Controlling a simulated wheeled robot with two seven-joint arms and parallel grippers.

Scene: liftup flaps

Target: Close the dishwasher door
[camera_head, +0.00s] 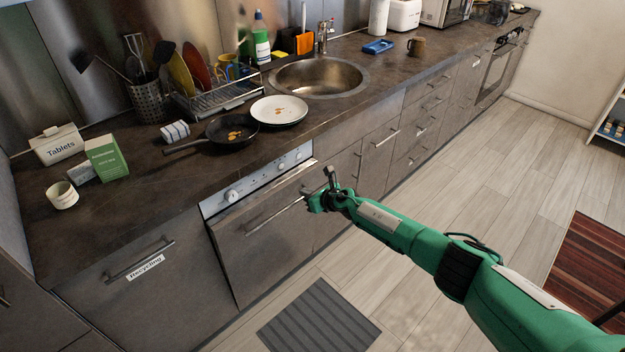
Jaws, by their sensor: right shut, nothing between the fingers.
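The dishwasher is built into the counter front, under a white control panel (262,180) with knobs. Its brown-grey door (268,250) stands upright or almost so, with a long bar handle across its upper part. A dark line runs down its left edge; I cannot tell whether the door is fully flush. My right gripper (328,177) is shut and empty, in front of the door's upper right corner near the handle's right end. I cannot tell whether it touches the door. My left gripper is out of view.
The counter (150,208) above holds a black pan (222,140), a white plate (279,110), a dish rack and a sink. A recycling drawer (150,290) is left of the dishwasher. A grey mat (318,318) lies on the otherwise open floor before it.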

